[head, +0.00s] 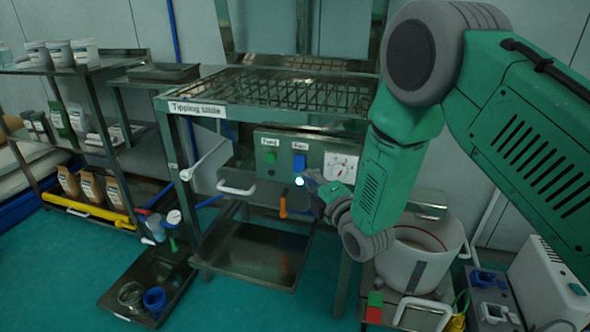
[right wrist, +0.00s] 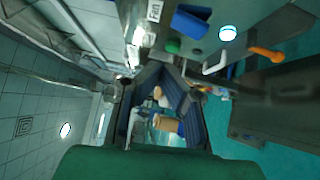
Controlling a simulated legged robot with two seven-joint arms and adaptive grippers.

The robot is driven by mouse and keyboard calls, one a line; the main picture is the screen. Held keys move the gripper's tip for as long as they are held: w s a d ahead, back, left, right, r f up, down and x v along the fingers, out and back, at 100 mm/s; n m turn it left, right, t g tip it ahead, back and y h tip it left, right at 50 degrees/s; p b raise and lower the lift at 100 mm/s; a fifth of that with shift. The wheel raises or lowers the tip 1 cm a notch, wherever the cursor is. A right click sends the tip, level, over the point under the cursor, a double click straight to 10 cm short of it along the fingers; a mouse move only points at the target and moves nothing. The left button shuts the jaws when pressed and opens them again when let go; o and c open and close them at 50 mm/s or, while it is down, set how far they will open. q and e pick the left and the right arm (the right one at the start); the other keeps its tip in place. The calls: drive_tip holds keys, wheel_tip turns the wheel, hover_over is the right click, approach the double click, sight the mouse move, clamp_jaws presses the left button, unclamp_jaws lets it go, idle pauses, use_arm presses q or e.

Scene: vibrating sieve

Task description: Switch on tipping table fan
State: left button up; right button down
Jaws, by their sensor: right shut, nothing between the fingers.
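The tipping table (head: 197,109) stands in the middle of the head view, with a grated top and a grey control panel (head: 268,183) on its front. My right gripper (head: 313,180) is shut and empty, just below and right of the blue switch; contact cannot be told. The right wrist view shows its fingers (right wrist: 160,72), the blue switch (right wrist: 190,23) and green button (right wrist: 172,46). My left gripper is out of view.
An orange handle (head: 283,206) and a white handle (head: 237,188) are on the table's front. A shelf (head: 90,66) with tubs and bags stands left. A floor tray (head: 120,300) holds jars. A white bucket (head: 408,270) stands below my right arm.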

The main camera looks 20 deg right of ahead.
drive_tip(key=s+d+f+m+g+h+p, duration=0.25)
drive_tip(key=s+f+m+g, duration=0.6)
drive_tip(key=s+f, duration=0.75)
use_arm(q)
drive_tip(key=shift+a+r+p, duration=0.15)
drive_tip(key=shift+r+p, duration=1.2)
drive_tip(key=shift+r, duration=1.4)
use_arm(e)
drive_tip(key=s+d+f+m+g, duration=0.1)
drive_tip(key=s+m+g, duration=0.3)
drive_tip(key=s, duration=0.9)
drive_tip(key=s+d+f+m+g+h, duration=0.1)
drive_tip(key=s+m+g, duration=0.4)
drive_tip(key=s, duration=0.8)
drive_tip(key=shift+s+d+f+m, duration=0.4)
drive_tip(key=shift+d+f+m, duration=0.05)
drive_tip(key=shift+f+m, duration=0.9)
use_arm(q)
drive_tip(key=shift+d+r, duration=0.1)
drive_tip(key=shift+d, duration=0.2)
use_arm(e)
drive_tip(key=shift+w+d, duration=0.1)
drive_tip(key=shift+d, duration=0.15)
